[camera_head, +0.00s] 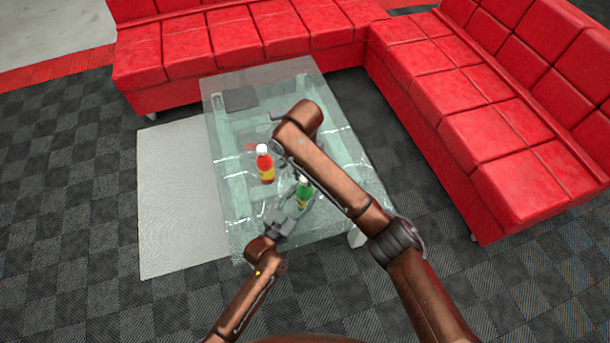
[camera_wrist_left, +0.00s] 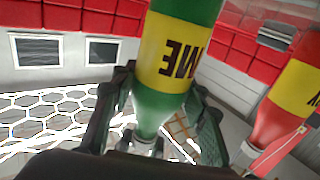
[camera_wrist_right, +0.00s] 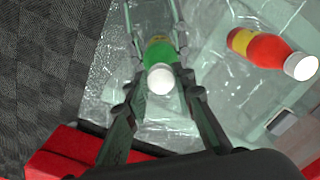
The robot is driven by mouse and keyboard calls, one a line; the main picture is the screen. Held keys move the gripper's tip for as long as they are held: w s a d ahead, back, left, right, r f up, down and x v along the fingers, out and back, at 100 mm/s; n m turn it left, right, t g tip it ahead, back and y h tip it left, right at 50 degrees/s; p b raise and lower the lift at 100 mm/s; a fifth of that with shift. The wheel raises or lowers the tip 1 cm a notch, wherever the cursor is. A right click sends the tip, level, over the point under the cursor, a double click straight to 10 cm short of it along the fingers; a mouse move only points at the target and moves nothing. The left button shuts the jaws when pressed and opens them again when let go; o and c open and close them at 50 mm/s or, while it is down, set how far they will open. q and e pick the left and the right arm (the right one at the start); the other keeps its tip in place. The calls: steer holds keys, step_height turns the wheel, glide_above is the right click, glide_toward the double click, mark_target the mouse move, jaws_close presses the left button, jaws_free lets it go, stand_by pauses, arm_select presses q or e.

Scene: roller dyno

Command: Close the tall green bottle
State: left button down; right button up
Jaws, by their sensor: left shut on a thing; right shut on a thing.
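The green bottle (camera_head: 303,196) has a yellow label and stands upright over the glass table, with a white cap (camera_head: 304,178) at its top. My left gripper (camera_head: 288,219) is shut on the bottle's body. In the left wrist view its fingers (camera_wrist_left: 163,85) lie on both sides of the bottle (camera_wrist_left: 175,60), which appears upside down. In the right wrist view my right gripper (camera_wrist_right: 161,80) is shut on the white cap (camera_wrist_right: 160,79), seen from above at the bottle's neck. My right forearm hides much of that gripper in the head view.
A red bottle (camera_head: 265,168) with a yellow label and white cap stands on the glass table (camera_head: 225,180), left of the green one. A dark flat object (camera_head: 240,98) lies at the table's far end. Red sofas (camera_head: 230,45) border the back and right.

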arm_select(q)
steer(key=shift+s+f, duration=0.15)
steer(key=shift+f, duration=0.5)
arm_select(e)
steer(key=m, duration=0.4)
steer(key=shift+a+m, duration=0.1)
steer(key=shift+m, duration=0.2)
steer(key=o, duration=0.8)
steer(key=shift+f, duration=0.1)
step_height(320, 180, up, 12)
steer(key=shift+r, duration=0.1)
arm_select(q)
steer(key=c, duration=1.5)
jaws_free()
steer(key=shift+c, duration=0.2)
steer(key=o, duration=0.3)
steer(key=shift+r, duration=0.15)
steer(key=shift+o, duration=0.8)
steer(key=shift+r, duration=0.2)
